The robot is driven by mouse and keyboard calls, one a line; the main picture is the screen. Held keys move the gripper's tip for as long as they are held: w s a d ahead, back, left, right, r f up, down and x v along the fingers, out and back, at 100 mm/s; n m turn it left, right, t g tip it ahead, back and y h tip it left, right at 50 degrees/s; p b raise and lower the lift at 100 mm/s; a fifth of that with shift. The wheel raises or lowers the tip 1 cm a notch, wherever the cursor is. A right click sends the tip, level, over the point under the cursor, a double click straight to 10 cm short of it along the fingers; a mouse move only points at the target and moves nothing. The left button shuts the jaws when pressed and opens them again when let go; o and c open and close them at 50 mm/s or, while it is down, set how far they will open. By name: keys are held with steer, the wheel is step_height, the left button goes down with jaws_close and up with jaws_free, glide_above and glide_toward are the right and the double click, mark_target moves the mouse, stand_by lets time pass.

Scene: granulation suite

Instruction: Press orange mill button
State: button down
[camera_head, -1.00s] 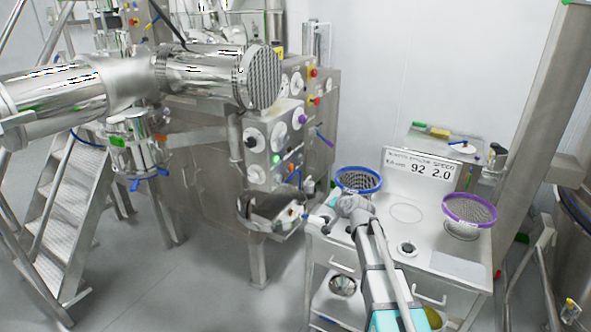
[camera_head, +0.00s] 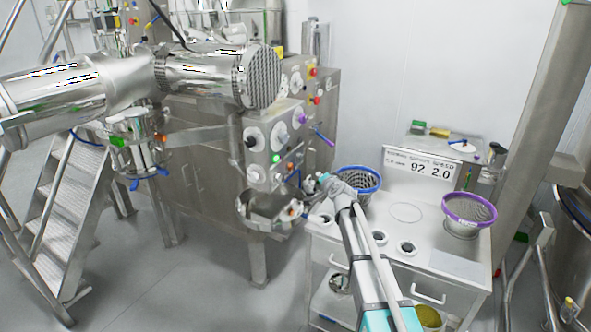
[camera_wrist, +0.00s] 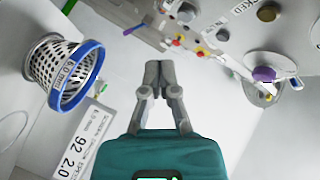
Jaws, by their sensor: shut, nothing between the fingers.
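A small orange button (camera_head: 290,166) shows low on the steel control panel (camera_head: 262,128) in the head view, below the purple knob (camera_head: 302,118). My gripper (camera_head: 311,184) is just right of and below this button in the picture, in front of the machine. I cannot tell its exact distance from the panel, and no contact shows. In the wrist view my gripper (camera_wrist: 158,66) is shut and empty, with its fingertips together. The panel's purple knob (camera_wrist: 263,74) appears to the right there; I cannot make out the orange button surely in that view.
A blue-rimmed sieve basket (camera_head: 358,180) stands close beside my wrist on the steel cart (camera_head: 455,264). A purple-rimmed basket (camera_head: 468,210) stands further right. A steel bowl (camera_head: 266,206) juts out below the panel. Floor left of the cart is clear.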

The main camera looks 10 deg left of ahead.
mark_target(291, 167)
steer(key=shift+w+a, duration=0.5)
steer(key=shift+a, duration=0.85)
steer(key=shift+w+a, duration=0.5)
steer(key=shift+a, duration=0.8)
steer(key=shift+w+a, duration=0.5)
steer(key=shift+a, duration=0.95)
steer(key=shift+w+a, duration=0.45)
steer(key=shift+a, duration=0.35)
steer(key=shift+d, duration=0.15)
steer(key=shift+s+d, duration=0.3)
steer(key=shift+d, duration=0.45)
steer(key=shift+d, duration=0.15)
